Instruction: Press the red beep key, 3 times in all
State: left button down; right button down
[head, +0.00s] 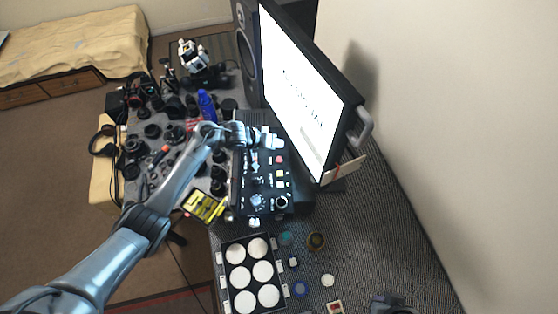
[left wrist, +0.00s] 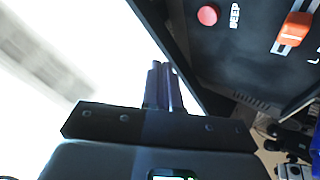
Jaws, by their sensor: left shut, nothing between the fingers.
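The red beep key (left wrist: 207,15) is a round red button beside the printed word BEEP, near the top of the left wrist view. It sits on a black control panel (left wrist: 255,60). In the head view the panel (head: 243,190) lies below the monitor, and a small red key (head: 279,159) shows near its upper right. My left gripper (head: 279,143) is over the panel's far end, just beyond that key. Its fingers (left wrist: 160,75) are shut and empty, and look apart from the key.
A lit monitor (head: 300,95) stands close to the panel's right side, with a speaker (head: 247,50) behind. An orange slider (left wrist: 294,30) is on the panel. Lenses and a blue bottle (head: 207,106) crowd the left. A tray of white discs (head: 222,262) lies in front.

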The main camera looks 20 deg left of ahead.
pick_arm(q)
jog(key=b, duration=0.5)
send_over(277, 160)
notch_tip(277, 160, down, 5)
jog(key=shift+a, duration=0.15)
jog(key=shift+f+b, duration=0.7)
jog(key=shift+f, duration=0.4)
jog(key=shift+f, duration=0.2)
dwell(0.7)
jog(key=shift+f, duration=0.3)
dwell(0.3)
